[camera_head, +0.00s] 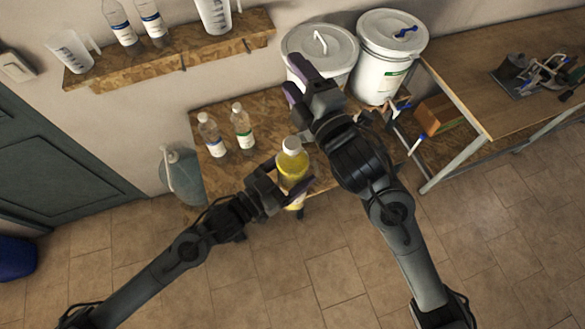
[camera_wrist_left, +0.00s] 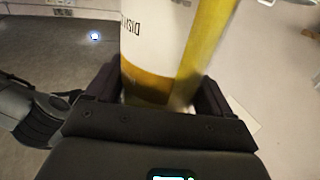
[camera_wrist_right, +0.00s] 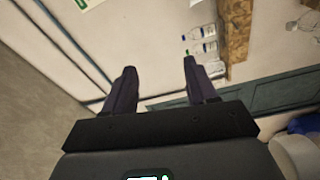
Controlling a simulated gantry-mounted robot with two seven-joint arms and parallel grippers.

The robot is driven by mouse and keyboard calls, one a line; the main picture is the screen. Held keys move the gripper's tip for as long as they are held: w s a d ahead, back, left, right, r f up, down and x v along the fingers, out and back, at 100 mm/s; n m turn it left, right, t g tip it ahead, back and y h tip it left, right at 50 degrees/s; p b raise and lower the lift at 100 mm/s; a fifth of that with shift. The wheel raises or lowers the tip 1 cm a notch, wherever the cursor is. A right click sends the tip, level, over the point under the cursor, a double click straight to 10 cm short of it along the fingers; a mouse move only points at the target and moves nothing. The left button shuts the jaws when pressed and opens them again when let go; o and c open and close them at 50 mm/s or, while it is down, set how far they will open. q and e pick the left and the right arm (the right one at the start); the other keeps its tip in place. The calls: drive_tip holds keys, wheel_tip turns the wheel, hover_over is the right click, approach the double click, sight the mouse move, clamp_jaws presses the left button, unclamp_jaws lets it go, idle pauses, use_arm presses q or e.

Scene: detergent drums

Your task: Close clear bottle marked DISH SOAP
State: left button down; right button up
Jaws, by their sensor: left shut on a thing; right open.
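The clear bottle with yellow liquid (camera_head: 292,166) is held roughly upright at the front edge of the wooden bench, with a white cap or top (camera_head: 291,145) on it. In the left wrist view the bottle (camera_wrist_left: 165,50) fills the space between the fingers, and its label shows "DIS" upside down. My left gripper (camera_head: 284,190) is shut around its lower part. My right gripper (camera_head: 298,82) is open and empty, above and behind the bottle, near the white drums. In the right wrist view its two fingers (camera_wrist_right: 155,90) are apart with nothing between them.
Two clear bottles (camera_head: 242,126) (camera_head: 212,134) stand on the wooden bench (camera_head: 262,102) left of the held bottle. Two white lidded drums (camera_head: 320,50) (camera_head: 378,85) stand at the back. A shelf (camera_head: 170,52) holds jugs and bottles. A table (camera_head: 460,85) with tools is at right.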

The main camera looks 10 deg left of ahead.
drive_tip(key=s+a+r+n+g+y, duration=0.45)
drive_tip(key=s+a+n, duration=0.25)
drive_tip(key=a+n, duration=0.25)
drive_tip(key=s+a+r+n+g+y, duration=0.4)
drive_tip(key=s+a+r+n+g, duration=0.15)
drive_tip(key=a+n, duration=0.45)
drive_tip(key=s+a+f+n+g+h, duration=0.2)
drive_tip(key=s+f+n+g+h, duration=0.15)
drive_tip(key=s+f+n, duration=0.35)
drive_tip(key=s+a+f+n+g+h, duration=0.3)
drive_tip(key=s+n+g, duration=0.2)
drive_tip(key=n, duration=0.5)
drive_tip(key=w+d+f+n+t+h, duration=0.2)
drive_tip(key=w+d+f+n+h, duration=0.5)
drive_tip(key=d, duration=0.3)
drive_tip(key=w+d+r+h, duration=0.2)
drive_tip(key=w+d, duration=0.1)
drive_tip(key=d, duration=0.2)
drive_tip(key=w+d+r+n+t+h, duration=0.1)
drive_tip(key=w+d+r+h, duration=0.1)
drive_tip(key=d, duration=0.3)
drive_tip(key=w+d+r+n+t+h, duration=0.1)
drive_tip(key=w+d+r+h, duration=0.1)
drive_tip(key=w+d+r, duration=0.2)
drive_tip(key=shift+d+r, duration=0.25)
drive_tip(key=shift+d, duration=0.35)
